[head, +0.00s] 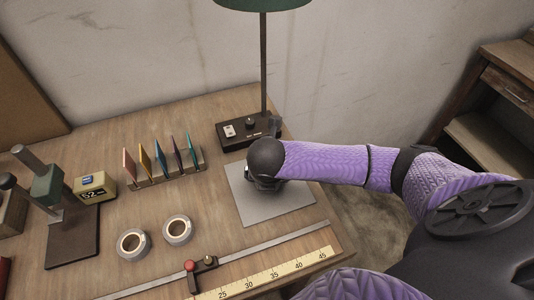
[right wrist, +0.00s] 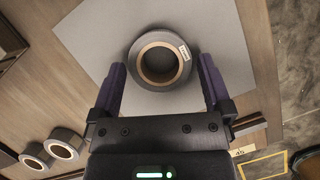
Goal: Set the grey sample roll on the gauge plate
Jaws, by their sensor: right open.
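The grey sample roll (right wrist: 160,96), a ring with a brown core and a small white label, lies flat on the grey gauge plate (right wrist: 90,30) in the right wrist view. The plate also shows in the head view (head: 251,212), where my right gripper (head: 263,183) is above it and hides the roll. In the right wrist view the right gripper (right wrist: 161,66) is open, with one finger on each side of the roll. Visible gaps separate the fingers from the roll, so it looks unheld. My left gripper is out of view.
Two other tape rolls, one (head: 122,246) beside another (head: 190,233), lie left of the plate. A ruler (head: 262,282) and slide rail (head: 245,245) run along the front. A lamp base (head: 232,142) stands behind the plate; a rack of coloured cards (head: 165,180) stands left.

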